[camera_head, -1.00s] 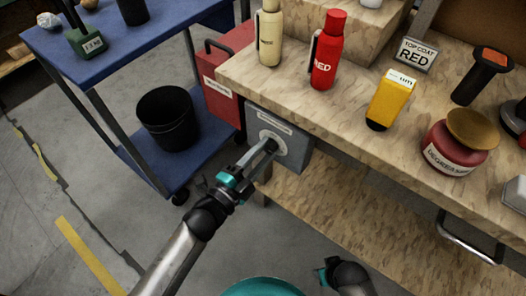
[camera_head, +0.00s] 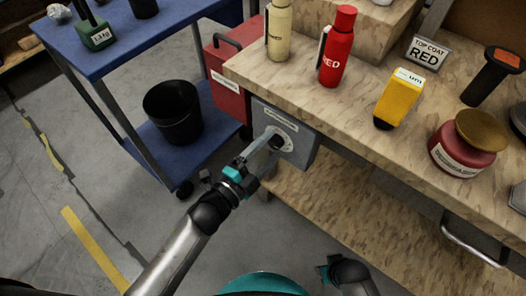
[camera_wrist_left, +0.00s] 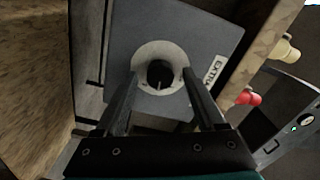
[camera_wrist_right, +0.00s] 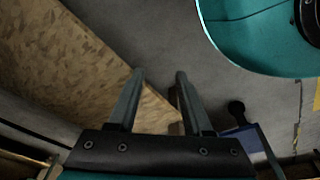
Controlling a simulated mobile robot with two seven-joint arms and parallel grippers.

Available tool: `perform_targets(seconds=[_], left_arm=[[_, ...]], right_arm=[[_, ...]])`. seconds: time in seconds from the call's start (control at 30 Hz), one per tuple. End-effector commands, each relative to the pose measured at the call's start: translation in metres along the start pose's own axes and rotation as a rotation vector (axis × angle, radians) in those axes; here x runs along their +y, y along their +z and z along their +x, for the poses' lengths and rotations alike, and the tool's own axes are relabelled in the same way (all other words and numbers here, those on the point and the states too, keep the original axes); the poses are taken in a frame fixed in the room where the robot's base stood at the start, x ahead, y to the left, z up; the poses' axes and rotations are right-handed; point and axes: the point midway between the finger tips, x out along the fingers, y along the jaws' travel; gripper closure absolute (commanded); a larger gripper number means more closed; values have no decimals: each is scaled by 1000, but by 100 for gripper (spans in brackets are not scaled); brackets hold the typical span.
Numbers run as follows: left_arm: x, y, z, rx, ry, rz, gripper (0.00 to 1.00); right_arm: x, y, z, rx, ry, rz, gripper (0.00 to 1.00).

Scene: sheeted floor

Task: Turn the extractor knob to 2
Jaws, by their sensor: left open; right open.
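The extractor control box (camera_head: 300,154) is a grey box fixed under the front left corner of the workbench. Its dark round knob (camera_head: 279,142) sits on a pale round plate. In the left wrist view the knob (camera_wrist_left: 160,74) faces the camera, with a small light mark at its lower edge. A label beginning "EXTRA" is beside it; the dial numbers are too small to read. My left gripper (camera_head: 270,141) is open in front of the knob, its fingers on either side; contact cannot be told. My right gripper (camera_wrist_right: 159,80) is open and empty, low below the bench.
The wooden bench (camera_head: 330,108) holds a red bottle (camera_head: 338,48), a cream bottle (camera_head: 278,32), a yellow container (camera_head: 398,98) and a red tub (camera_head: 463,148). A red box (camera_head: 226,82) and a blue cart (camera_head: 115,50) with a black bin (camera_head: 173,113) stand left.

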Motion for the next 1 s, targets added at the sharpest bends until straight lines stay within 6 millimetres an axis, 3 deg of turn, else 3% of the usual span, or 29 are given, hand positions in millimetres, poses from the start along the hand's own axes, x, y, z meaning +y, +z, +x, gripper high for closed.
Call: perform_targets(seconds=[0.27, 0.8, 1.0], left_arm=[[0, 0, -10, -2, 1, 0, 29], [0, 0, -121, -2, 4, -1, 29], [0, 0, -146, -1, 1, 0, 29]], right_arm=[[0, -1, -2, 11, 0, 0, 50], [18, 41, 23, -10, 22, -9, 50], [21, 48, 26, -9, 26, -10, 50]])
